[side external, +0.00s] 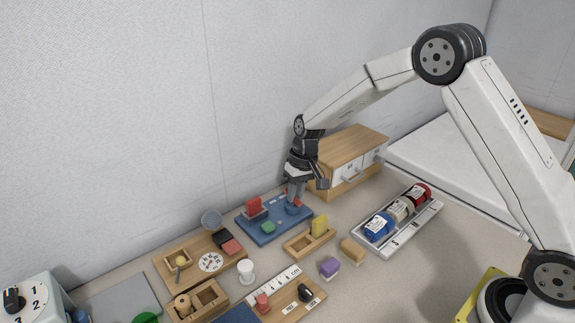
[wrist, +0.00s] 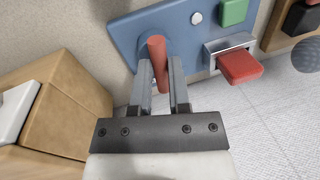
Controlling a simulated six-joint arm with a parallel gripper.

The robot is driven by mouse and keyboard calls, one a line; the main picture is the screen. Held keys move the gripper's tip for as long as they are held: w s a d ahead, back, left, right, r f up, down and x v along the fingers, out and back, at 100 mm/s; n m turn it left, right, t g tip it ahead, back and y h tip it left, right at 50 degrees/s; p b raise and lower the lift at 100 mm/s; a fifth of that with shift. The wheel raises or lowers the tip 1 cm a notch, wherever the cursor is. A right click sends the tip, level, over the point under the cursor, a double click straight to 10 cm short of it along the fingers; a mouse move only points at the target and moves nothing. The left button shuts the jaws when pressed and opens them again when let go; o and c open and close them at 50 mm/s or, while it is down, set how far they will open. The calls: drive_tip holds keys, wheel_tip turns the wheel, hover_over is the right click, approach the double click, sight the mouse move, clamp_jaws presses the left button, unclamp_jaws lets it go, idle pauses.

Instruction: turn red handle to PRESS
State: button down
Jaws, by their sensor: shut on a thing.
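The red handle (wrist: 157,62) stands out from a blue board (wrist: 125,38). In the wrist view my gripper (wrist: 163,80) has one finger on each side of the handle and is shut on it. In the side external view my gripper (side external: 295,197) reaches down to the right part of the blue board (side external: 268,237), and the handle shows only as small red bits beside the fingers. A red block in a metal bracket (wrist: 239,65) and a green block (wrist: 232,12) are also on the board. No PRESS label is readable in either view.
A wooden drawer cabinet (side external: 352,147) stands close to the right of my gripper. A wooden holder with a yellow block (side external: 319,225) sits in front of the board. A tray with several labelled rolls (side external: 384,250) lies to the right. The wall rises close behind.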

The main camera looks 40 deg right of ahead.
drive_tip(key=m, duration=0.4)
drive_tip(key=shift+a+t, duration=0.1)
drive_tip(key=shift+t, duration=0.3)
drive_tip(key=m, duration=0.4)
drive_tip(key=shift+a+t+h, duration=0.15)
drive_tip(key=shift+t+h, duration=0.15)
drive_tip(key=shift+h, duration=0.1)
drive_tip(key=m, duration=0.5)
drive_tip(key=shift+w+a+h, duration=0.1)
drive_tip(key=shift+a+h, duration=0.05)
drive_tip(key=shift+h, duration=0.25)
drive_tip(key=shift+w+m+t+h, duration=0.1)
drive_tip(key=shift+m+t+h, duration=0.2)
drive_tip(key=shift+m, duration=1.5)
drive_tip(key=c, duration=0.6)
unclamp_jaws()
